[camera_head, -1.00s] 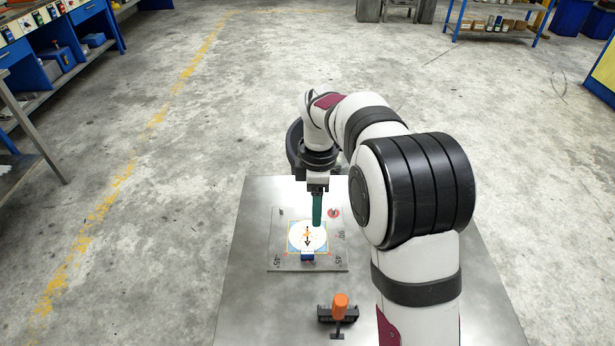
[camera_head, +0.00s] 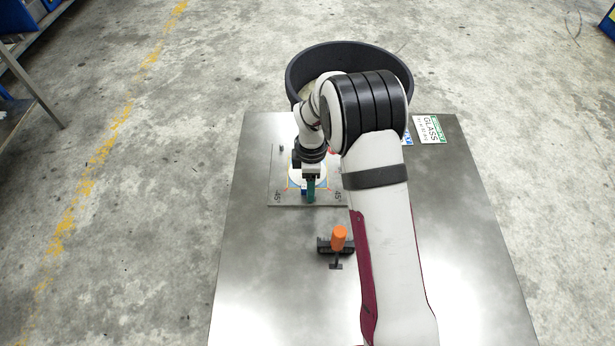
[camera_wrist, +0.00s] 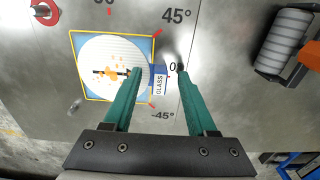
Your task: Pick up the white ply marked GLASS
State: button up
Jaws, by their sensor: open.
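The white round ply (camera_wrist: 108,58) lies on a yellow-edged blue square on the grey plate. It has orange spots and a black arrow, and also shows partly in the head view (camera_head: 295,175). A blue-and-white tab marked GLASS (camera_wrist: 159,80) sits at its edge, on the plate's 0 mark side. My gripper (camera_wrist: 160,72) has its two green fingers open, one on each side of the tab, with nothing gripped. In the head view my gripper (camera_head: 310,198) is low over the near edge of the ply and hides part of it. Exact fingertip height is unclear.
The grey plate (camera_head: 277,192) carries angle marks. An orange-handled black roller (camera_head: 338,238) lies in front of it. A GLASS card with green edge (camera_head: 431,129) lies at the table's back right, partly beside my arm. A dark round bin (camera_head: 300,62) stands behind the table.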

grip_shut()
jog(key=shift+r, duration=0.1)
